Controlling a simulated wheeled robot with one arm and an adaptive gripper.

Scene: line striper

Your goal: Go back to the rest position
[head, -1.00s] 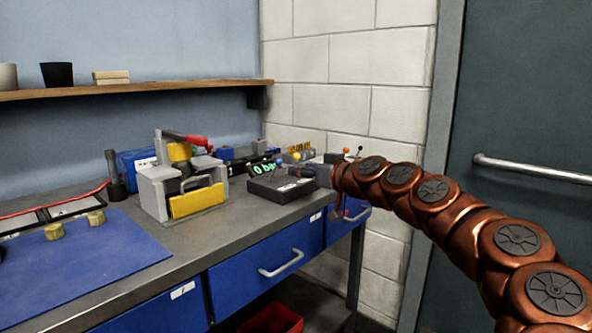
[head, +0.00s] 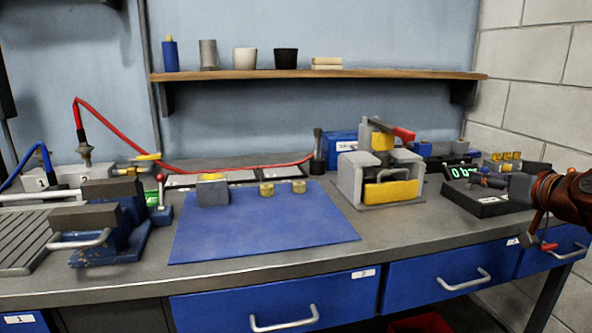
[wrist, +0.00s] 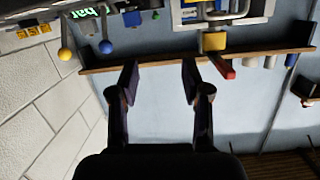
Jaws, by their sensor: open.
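My copper-coloured arm (head: 570,197) enters at the right edge of the head view. My gripper (head: 484,181) points left over the black gauge box (head: 488,203) with a green display at the right end of the bench. In the wrist view my gripper (wrist: 159,72) is open, with nothing between its two dark fingers. That view is upside down and shows the shelf (wrist: 155,62) and blue wall beyond the fingertips. Whether the gripper touches the gauge box cannot be told.
A grey and yellow press with a red handle (head: 403,133) stands left of the gauge box. A blue mat (head: 262,230) carries a grey block and two brass pieces. A blue vise (head: 108,235) stands at left. A wall shelf (head: 320,75) runs above. Blue drawers (head: 440,275) line the front.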

